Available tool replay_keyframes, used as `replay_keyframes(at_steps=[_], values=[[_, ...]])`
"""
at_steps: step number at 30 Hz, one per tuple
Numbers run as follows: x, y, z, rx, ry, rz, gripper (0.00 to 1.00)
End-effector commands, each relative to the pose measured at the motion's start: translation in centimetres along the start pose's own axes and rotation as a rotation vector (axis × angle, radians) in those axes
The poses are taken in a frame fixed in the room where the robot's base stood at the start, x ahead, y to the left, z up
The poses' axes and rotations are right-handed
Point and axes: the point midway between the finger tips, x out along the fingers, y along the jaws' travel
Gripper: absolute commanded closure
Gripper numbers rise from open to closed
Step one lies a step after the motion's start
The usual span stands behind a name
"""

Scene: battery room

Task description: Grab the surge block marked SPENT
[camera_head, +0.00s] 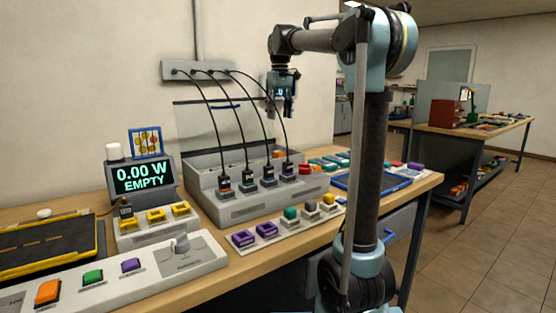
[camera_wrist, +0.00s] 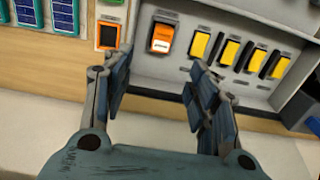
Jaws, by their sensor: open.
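My gripper (camera_head: 281,108) hangs in the air above the grey charger box (camera_head: 240,209) in the head view. In the wrist view its two fingers (camera_wrist: 160,82) are apart, with nothing between them. Ahead of them, an orange block (camera_wrist: 162,38) with a pale label sits in a light panel. The label is too small for me to read surely. An orange-framed dark slot or block (camera_wrist: 108,35) is to its left. Several yellow pieces (camera_wrist: 228,53) stand in a row to its right. I cannot make out the word SPENT in either view.
Several black cables run from a wall strip (camera_head: 188,72) down to plugs in the box, close to my gripper. A display (camera_head: 143,180) reads 0.00 W EMPTY. Purple, teal and yellow blocks stand on a strip (camera_head: 284,228) in front. A blue tray (camera_head: 370,181) lies at right.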

Motion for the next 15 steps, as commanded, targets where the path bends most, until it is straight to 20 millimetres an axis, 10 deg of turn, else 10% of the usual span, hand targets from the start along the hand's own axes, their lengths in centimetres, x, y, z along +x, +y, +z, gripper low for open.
replay_keyframes(at_steps=[15], values=[[9.0,-0.6,-0.1,-0.007,0.000,0.000,0.47]])
